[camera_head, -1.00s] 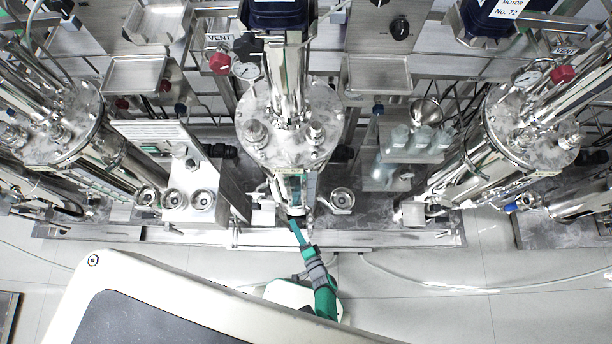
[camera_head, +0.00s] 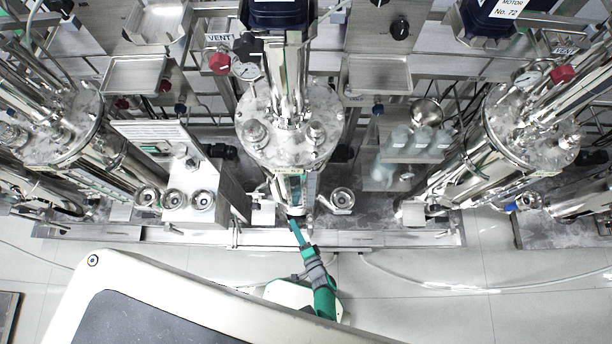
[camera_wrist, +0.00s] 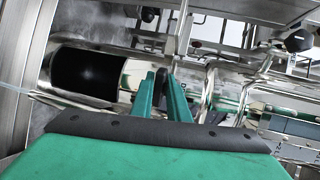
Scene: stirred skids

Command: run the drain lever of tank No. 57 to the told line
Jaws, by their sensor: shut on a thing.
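The middle steel tank (camera_head: 289,130) stands upright in front of me in the head view; I cannot read a No. 57 on it. My gripper (camera_head: 293,222) is low at this tank's front foot, at the end of my green wrist. In the wrist view my gripper's two green fingers (camera_wrist: 160,80) are close together, shut on a thin part that I take to be the drain lever. The lever is almost wholly hidden by the fingers, and I cannot make out its angle or any line marks. A black round-ended cylinder (camera_wrist: 88,75) lies left of the fingers.
Bent steel pipes (camera_wrist: 208,90) run close right of my fingers.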

